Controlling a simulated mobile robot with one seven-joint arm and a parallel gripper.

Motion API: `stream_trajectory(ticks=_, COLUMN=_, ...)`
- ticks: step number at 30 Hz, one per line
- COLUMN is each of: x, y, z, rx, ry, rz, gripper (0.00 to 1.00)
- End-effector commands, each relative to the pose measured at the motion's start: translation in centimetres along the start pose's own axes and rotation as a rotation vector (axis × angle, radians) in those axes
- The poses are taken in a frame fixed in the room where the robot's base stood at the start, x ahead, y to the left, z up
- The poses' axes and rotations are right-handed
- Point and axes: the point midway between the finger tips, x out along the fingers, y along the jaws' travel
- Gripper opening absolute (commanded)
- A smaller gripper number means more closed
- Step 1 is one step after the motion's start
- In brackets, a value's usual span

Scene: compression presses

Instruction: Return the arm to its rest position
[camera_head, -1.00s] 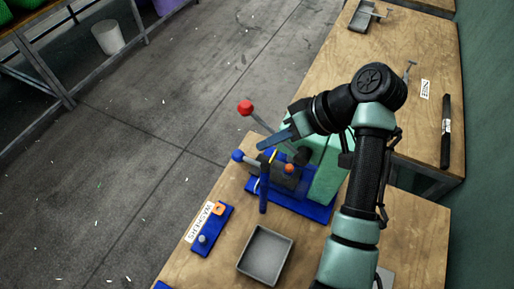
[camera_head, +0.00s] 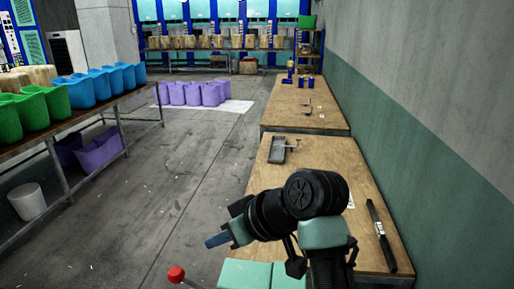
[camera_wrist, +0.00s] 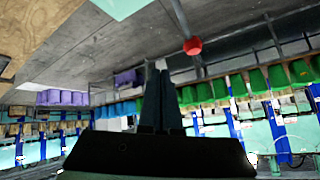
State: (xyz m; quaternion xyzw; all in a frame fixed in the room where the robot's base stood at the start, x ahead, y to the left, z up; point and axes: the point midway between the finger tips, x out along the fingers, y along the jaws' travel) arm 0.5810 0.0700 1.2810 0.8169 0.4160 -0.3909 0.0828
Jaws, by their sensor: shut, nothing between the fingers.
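My arm (camera_head: 328,240) rises from the bottom of the head view and bends left at the wrist. My gripper (camera_head: 214,240) points left and slightly down, above floor level, up and right of the red lever knob (camera_head: 177,273). In the wrist view my gripper (camera_wrist: 160,88) has its two dark fingers together with nothing between them. The red knob shows beyond the fingers in the wrist view (camera_wrist: 193,46), apart from them. The teal press body (camera_head: 262,275) is partly visible below my wrist; the rest of the press is out of frame.
A wooden table (camera_head: 335,160) with a grey metal tray (camera_head: 277,150) and a black bar (camera_head: 381,236) runs along the right wall. A rack with green bins (camera_head: 38,107) and blue bins stands left. Purple bins (camera_head: 192,93) sit far back. Open floor lies between.

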Motion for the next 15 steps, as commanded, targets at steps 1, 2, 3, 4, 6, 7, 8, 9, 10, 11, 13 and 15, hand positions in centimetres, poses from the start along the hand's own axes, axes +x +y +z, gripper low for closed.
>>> stream_trajectory(ticks=1, x=-0.5, y=-0.3, z=-3.3, rx=-0.023, ry=0.126, rz=0.101, gripper=0.00)
stream_trajectory(ticks=2, x=-1.3, y=-0.3, z=-5.2, rx=-0.029, ry=0.208, rz=0.165, gripper=0.00)
stream_trajectory(ticks=3, x=-2.8, y=-0.3, z=-7.7, rx=-0.037, ry=0.321, rz=0.249, gripper=0.00)
stream_trajectory(ticks=4, x=-4.2, y=-0.5, z=-9.4, rx=-0.043, ry=0.409, rz=0.310, gripper=0.00)
stream_trajectory(ticks=6, x=-8.4, y=-1.1, z=-12.8, rx=-0.057, ry=0.615, rz=0.442, gripper=0.00)
stream_trajectory(ticks=7, x=-10.4, y=-1.6, z=-13.9, rx=-0.063, ry=0.699, rz=0.492, gripper=0.00)
stream_trajectory(ticks=8, x=-12.5, y=-2.1, z=-14.8, rx=-0.070, ry=0.782, rz=0.539, gripper=0.00)
stream_trajectory(ticks=9, x=-15.3, y=-3.0, z=-15.7, rx=-0.079, ry=0.891, rz=0.599, gripper=0.00)
stream_trajectory(ticks=10, x=-17.4, y=-3.7, z=-16.1, rx=-0.088, ry=0.967, rz=0.643, gripper=0.00)
stream_trajectory(ticks=11, x=-19.6, y=-4.5, z=-16.4, rx=-0.096, ry=1.043, rz=0.682, gripper=0.00)
stream_trajectory(ticks=13, x=-24.1, y=-6.4, z=-16.5, rx=-0.118, ry=1.199, rz=0.764, gripper=0.00)
stream_trajectory(ticks=15, x=-28.0, y=-8.4, z=-16.0, rx=-0.142, ry=1.331, rz=0.832, gripper=0.00)
